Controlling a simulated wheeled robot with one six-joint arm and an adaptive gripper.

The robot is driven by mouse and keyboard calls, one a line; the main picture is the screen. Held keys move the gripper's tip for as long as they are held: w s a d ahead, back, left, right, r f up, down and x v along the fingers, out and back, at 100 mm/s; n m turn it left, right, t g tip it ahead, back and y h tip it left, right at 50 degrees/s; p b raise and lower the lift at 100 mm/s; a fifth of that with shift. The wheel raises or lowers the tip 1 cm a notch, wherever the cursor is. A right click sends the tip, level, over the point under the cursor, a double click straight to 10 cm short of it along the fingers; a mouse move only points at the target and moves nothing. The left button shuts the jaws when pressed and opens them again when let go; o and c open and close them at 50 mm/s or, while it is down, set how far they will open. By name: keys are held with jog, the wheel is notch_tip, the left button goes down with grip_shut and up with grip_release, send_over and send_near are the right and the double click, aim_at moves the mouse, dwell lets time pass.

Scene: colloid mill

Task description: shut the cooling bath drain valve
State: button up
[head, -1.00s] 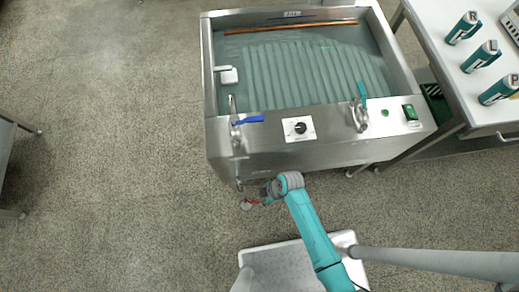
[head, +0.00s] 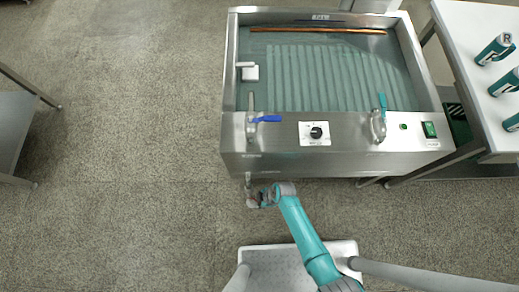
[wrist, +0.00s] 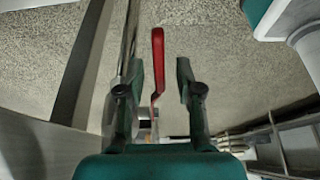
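The cooling bath (head: 232,160) is a steel tank of water at the top of the head view. Its drain valve (head: 249,182) hangs below the front left corner. In the wrist view the valve's red lever (wrist: 158,48) stands between my fingers, closer to the left one. My gripper (wrist: 161,70) is open, with a clear gap on the lever's right side; contact on the left cannot be told. In the head view my gripper (head: 259,198) is beside the valve and hides most of the lever.
A blue lever tap (head: 265,119), a dial (head: 315,132) and a teal lever tap (head: 381,104) sit on the bath's front ledge. A white table (head: 465,50) with labelled cans is at right. The floor (head: 120,170) on the left is clear.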

jog(key=shift+c, duration=0.2)
grip_shut()
jog(key=shift+d+r+h, duration=0.1)
jog(key=shift+r+h, duration=0.3)
jog(key=shift+h, duration=0.5)
jog(key=shift+a+r+h, duration=0.1)
jog(key=shift+r+h, duration=0.25)
jog(key=shift+h, duration=0.55)
jog(key=shift+d+r+h, duration=0.1)
jog(key=shift+r+h, duration=0.3)
jog(key=shift+h, duration=0.5)
jog(key=shift+o, duration=0.2)
grip_release()
